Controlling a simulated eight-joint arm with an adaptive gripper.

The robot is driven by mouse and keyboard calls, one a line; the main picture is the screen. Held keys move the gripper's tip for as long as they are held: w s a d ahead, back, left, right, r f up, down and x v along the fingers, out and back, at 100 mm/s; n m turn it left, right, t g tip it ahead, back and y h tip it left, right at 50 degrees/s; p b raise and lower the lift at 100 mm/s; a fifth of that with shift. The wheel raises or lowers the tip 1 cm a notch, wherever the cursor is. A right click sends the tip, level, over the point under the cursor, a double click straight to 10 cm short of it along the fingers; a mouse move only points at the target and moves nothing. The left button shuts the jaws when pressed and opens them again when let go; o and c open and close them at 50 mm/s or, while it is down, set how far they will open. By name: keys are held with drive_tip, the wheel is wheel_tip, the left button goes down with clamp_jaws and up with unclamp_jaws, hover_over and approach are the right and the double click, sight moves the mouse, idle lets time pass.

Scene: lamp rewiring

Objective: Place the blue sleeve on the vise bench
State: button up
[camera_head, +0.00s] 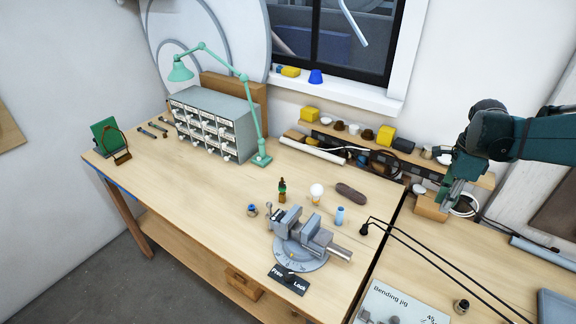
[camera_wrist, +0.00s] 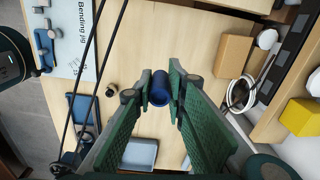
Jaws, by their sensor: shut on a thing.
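The blue sleeve (camera_wrist: 160,88) is a short dark blue cylinder in the wrist view. My gripper (camera_wrist: 160,90) is shut on it, with the green fingers on either side. In the head view my gripper (camera_head: 450,200) is at the right, in front of the back shelf and over the right-hand bench; the sleeve cannot be made out there. The vise bench (camera_head: 190,195) is the light wooden bench at the left and middle. The grey vise (camera_head: 303,238) stands near its right front.
A light blue cylinder (camera_head: 340,215), a bulb (camera_head: 316,193) and a brown oblong thing (camera_head: 351,194) stand or lie near the vise. A green lamp (camera_head: 245,95) stands behind. The vise bench's left-middle top is clear.

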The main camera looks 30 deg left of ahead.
wheel_tip(320, 180, up, 3)
drive_tip(key=s+a, duration=0.4)
drive_tip(key=a, duration=1.2)
drive_tip(key=n+p, duration=0.2)
drive_tip(key=p, duration=0.1)
hover_over(240, 246)
wheel_tip(240, 246, down, 11)
drive_tip(key=shift+f, duration=0.15)
drive_tip(key=shift+f, duration=3.1)
